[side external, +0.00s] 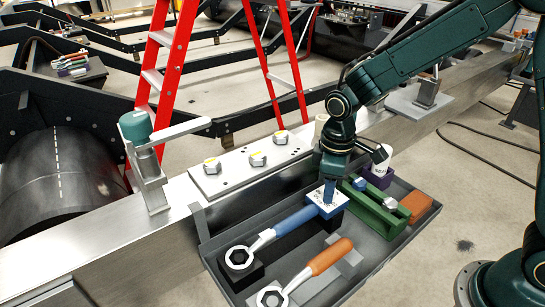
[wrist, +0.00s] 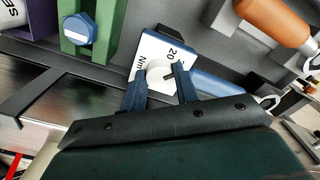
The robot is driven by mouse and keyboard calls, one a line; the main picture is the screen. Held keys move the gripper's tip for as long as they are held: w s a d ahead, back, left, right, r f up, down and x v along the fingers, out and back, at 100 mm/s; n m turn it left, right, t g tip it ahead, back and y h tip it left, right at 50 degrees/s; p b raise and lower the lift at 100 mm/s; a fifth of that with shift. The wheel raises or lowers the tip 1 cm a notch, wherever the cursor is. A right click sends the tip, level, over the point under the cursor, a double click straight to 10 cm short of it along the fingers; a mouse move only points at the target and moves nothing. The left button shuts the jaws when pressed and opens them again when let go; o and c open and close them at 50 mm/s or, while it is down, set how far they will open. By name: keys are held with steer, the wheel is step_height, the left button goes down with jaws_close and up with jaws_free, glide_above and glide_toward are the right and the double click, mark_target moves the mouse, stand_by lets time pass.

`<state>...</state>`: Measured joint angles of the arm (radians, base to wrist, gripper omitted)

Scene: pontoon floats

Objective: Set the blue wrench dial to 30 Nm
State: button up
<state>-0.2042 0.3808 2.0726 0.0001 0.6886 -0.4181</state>
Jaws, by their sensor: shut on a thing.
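The blue wrench (side external: 290,222) lies in the grey tray, its ring head at the near left end and its handle end by a white dial plate (side external: 313,196). In the wrist view, the dial plate (wrist: 147,54) shows "20" and "Nm"; other marks are cut off or covered. My gripper (side external: 329,190) is over the dial plate. In the wrist view, the blue fingers of my gripper (wrist: 160,82) are shut on the pale round dial knob (wrist: 158,76) between them. The fingers partly hide the knob and scale, so the setting cannot be read.
An orange-handled wrench (side external: 330,255) lies nearer in the tray (side external: 375,262). A green block (side external: 375,211) with a hex bolt, an orange block (side external: 416,205) and a white bottle (side external: 378,162) in a purple holder stand right of the dial. A bolted plate (side external: 240,172) lies on the beam behind.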

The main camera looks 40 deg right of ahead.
steer(key=shift+m, duration=0.6)
steer(key=o, duration=1)
steer(key=shift+r, duration=0.15)
step_height(320, 180, up, 14)
steer(key=shift+f, duration=0.2)
steer(key=shift+s, duration=0.1)
